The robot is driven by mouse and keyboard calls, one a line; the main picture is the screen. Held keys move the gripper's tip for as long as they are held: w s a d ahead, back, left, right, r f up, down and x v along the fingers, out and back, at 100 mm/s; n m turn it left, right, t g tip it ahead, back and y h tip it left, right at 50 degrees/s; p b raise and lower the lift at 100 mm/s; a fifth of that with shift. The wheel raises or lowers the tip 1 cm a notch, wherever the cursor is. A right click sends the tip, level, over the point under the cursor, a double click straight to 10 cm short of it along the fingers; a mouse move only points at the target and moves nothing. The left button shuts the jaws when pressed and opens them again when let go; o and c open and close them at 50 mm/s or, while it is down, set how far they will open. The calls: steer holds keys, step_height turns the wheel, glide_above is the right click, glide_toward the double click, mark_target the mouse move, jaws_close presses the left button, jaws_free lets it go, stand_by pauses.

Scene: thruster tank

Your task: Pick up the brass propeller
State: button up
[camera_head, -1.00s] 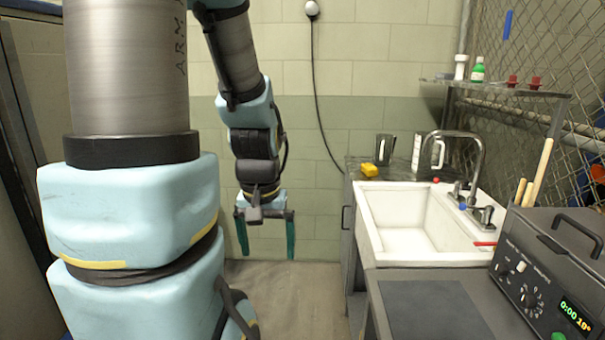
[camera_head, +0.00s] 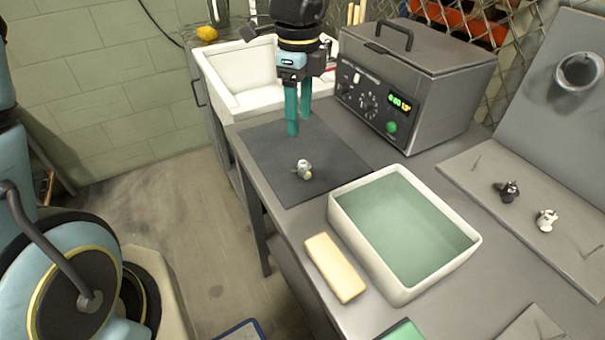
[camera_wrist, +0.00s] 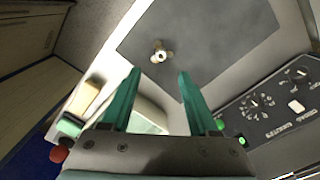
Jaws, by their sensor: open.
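A small bladed propeller (camera_head: 304,169) with a dull, pale brassy look lies on the dark mat (camera_head: 262,150) at the bench's left end. It also shows in the wrist view (camera_wrist: 161,51), just beyond the fingertips and roughly centred between them. My gripper (camera_head: 299,122) points down over the far part of the mat, behind the propeller in the head view and apart from it. Its two green fingers stand open and empty, as the wrist view also shows (camera_wrist: 159,73).
A white tub (camera_head: 345,222) of greenish liquid and a cream block (camera_head: 335,267) stand nearer the front. A grey control box (camera_head: 415,85) is close to my gripper's right. A black propeller (camera_head: 508,190) and a white propeller (camera_head: 546,219) lie on a panel at right. A sink (camera_head: 235,85) stands behind.

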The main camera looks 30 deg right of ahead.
mark_target(303, 166)
steer(key=shift+m, duration=0.3)
steer(key=shift+s+d+f+p, duration=0.15)
steer(key=shift+f+p, duration=0.2)
steer(key=shift+f, duration=2.35)
steer(key=shift+d+f+p, duration=0.1)
steer(key=shift+f+p, duration=0.25)
steer(key=shift+f, duration=2.35)
jaws_close()
